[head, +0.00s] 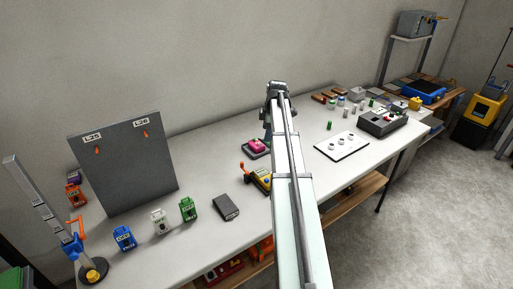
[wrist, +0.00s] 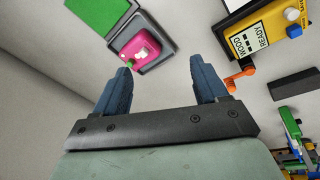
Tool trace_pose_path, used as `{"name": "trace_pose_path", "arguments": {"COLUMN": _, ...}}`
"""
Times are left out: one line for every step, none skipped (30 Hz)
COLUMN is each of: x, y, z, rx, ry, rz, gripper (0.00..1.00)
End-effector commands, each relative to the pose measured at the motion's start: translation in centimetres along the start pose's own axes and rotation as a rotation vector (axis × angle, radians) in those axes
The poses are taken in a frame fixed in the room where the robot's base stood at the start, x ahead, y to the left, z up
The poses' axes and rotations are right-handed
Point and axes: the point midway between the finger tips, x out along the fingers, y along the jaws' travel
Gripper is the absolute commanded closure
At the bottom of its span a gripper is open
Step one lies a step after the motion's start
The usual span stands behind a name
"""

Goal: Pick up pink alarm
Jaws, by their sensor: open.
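My gripper (wrist: 165,80) is open and empty in the wrist view. The pink alarm appears beyond the fingertips, near the left finger and not between the fingers. In the head view my gripper's fingers are mostly hidden behind the arm.
A yellow device (wrist: 265,35) with an orange handle is close by at the right of the wrist view. A grey panel (head: 125,160) and several small coloured boxes stand on the left of the table (head: 215,175). A white board (head: 342,146) with round pieces lies right of my arm.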

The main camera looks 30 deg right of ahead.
Motion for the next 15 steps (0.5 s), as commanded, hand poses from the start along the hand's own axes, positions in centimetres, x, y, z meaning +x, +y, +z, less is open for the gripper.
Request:
{"name": "trace_pose_path", "arguments": {"x": 0.0, "y": -0.3, "z": -0.2, "rx": 0.070, "ry": 0.010, "rz": 0.017, "gripper": 0.28}}
{"name": "trace_pose_path", "arguments": {"x": 0.0, "y": -0.3, "z": -0.3, "rx": 0.119, "ry": 0.017, "rz": 0.029, "gripper": 0.28}}
{"name": "trace_pose_path", "arguments": {"x": 0.0, "y": -0.3, "z": -0.5, "rx": 0.192, "ry": 0.029, "rz": 0.043, "gripper": 0.28}}
{"name": "trace_pose_path", "arguments": {"x": -0.1, "y": -0.2, "z": -0.7, "rx": 0.248, "ry": 0.039, "rz": 0.055, "gripper": 0.28}}
{"name": "trace_pose_path", "arguments": {"x": -0.1, "y": -0.1, "z": -0.8, "rx": 0.305, "ry": 0.048, "rz": 0.065, "gripper": 0.28}}
{"name": "trace_pose_path", "arguments": {"x": -0.1, "y": 0.2, "z": -0.9, "rx": 0.382, "ry": 0.060, "rz": 0.078, "gripper": 0.28}}
{"name": "trace_pose_path", "arguments": {"x": -0.1, "y": 0.4, "z": -1.1, "rx": 0.438, "ry": 0.070, "rz": 0.087, "gripper": 0.28}}
{"name": "trace_pose_path", "arguments": {"x": -0.2, "y": 0.5, "z": -1.1, "rx": 0.495, "ry": 0.080, "rz": 0.094, "gripper": 0.28}}
{"name": "trace_pose_path", "arguments": {"x": -0.2, "y": 0.8, "z": -1.2, "rx": 0.567, "ry": 0.093, "rz": 0.104, "gripper": 0.28}}
{"name": "trace_pose_path", "arguments": {"x": -0.2, "y": 1.0, "z": -1.3, "rx": 0.620, "ry": 0.102, "rz": 0.110, "gripper": 0.28}}
{"name": "trace_pose_path", "arguments": {"x": -0.3, "y": 1.2, "z": -1.4, "rx": 0.670, "ry": 0.110, "rz": 0.115, "gripper": 0.28}}
{"name": "trace_pose_path", "arguments": {"x": -0.3, "y": 1.4, "z": -1.4, "rx": 0.733, "ry": 0.119, "rz": 0.121, "gripper": 0.28}}
{"name": "trace_pose_path", "arguments": {"x": -0.3, "y": 1.6, "z": -1.4, "rx": 0.775, "ry": 0.126, "rz": 0.125, "gripper": 0.28}}
{"name": "trace_pose_path", "arguments": {"x": -0.3, "y": 1.7, "z": -1.4, "rx": 0.816, "ry": 0.130, "rz": 0.127, "gripper": 0.28}}
{"name": "trace_pose_path", "arguments": {"x": -0.4, "y": 1.8, "z": -1.4, "rx": 0.863, "ry": 0.136, "rz": 0.130, "gripper": 0.28}}
